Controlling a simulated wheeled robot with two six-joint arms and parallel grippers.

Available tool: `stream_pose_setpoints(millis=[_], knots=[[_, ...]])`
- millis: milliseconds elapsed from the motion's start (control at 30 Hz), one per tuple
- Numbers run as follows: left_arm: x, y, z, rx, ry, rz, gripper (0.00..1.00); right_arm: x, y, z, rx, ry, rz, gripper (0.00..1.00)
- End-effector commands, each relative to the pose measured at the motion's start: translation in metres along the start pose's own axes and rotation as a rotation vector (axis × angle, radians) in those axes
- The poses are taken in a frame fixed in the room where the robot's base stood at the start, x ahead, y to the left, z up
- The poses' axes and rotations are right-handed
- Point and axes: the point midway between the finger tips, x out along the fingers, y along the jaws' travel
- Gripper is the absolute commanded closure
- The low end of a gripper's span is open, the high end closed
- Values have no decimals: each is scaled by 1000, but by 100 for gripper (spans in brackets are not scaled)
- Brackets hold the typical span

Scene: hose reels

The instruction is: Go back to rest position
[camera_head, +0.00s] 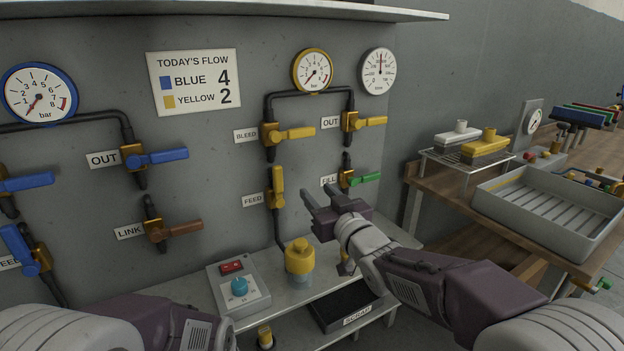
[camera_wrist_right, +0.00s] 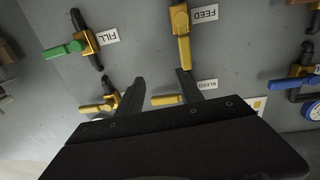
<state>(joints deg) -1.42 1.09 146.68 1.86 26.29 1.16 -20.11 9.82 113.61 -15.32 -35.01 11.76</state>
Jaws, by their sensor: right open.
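My right gripper (camera_head: 319,193) is open and empty in the head view, in front of the panel near the FEED and FILL valves. In the right wrist view its two dark fingers (camera_wrist_right: 160,82) are apart with nothing between them. The yellow FEED handle (camera_head: 278,187) points up, and it also shows in the right wrist view (camera_wrist_right: 184,50). The green FILL handle (camera_head: 364,179) lies sideways; it also shows in the right wrist view (camera_wrist_right: 63,48). My left arm shows at the bottom left of the head view, but its gripper is out of view.
A yellow-capped container (camera_head: 299,258) and a control box with a blue knob (camera_head: 239,287) stand on the low shelf below the panel. A black SCRAP bin (camera_head: 340,306) sits lower. A side bench holds a grey tray (camera_head: 535,215) and a wire rack (camera_head: 462,165).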

Motion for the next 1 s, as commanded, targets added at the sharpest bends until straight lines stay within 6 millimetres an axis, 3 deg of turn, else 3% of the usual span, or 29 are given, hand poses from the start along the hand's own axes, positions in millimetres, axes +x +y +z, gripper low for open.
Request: stream_pose_setpoints(millis=[33, 100, 233, 300, 400, 600, 733, 800, 1000], knots=[[0, 0, 0, 0, 0, 0, 64, -15, 38, 13, 15, -37, 80, 56], [0, 0, 0, 0, 0, 0, 64, -42, 80, 57, 55, -172, 187, 56], [0, 0, 0, 0, 0, 0, 64, -111, 123, 149, 142, -481, 348, 56], [0, 0, 0, 0, 0, 0, 64, -153, 129, 194, 195, -649, 406, 56], [0, 0, 0, 0, 0, 0, 64, -207, 121, 242, 263, -859, 450, 56], [0, 0, 0, 0, 0, 0, 64, -300, 80, 301, 370, -1218, 452, 56], [0, 0, 0, 0, 0, 0, 64, -354, 46, 317, 423, -1453, 406, 56], [-42, 1, -4, 0, -1, 0, 64, -351, 49, 275, 414, -1445, 402, 56], [-112, 2, -12, 0, 1, 0, 64, -350, 50, 204, 413, -1443, 403, 56]])
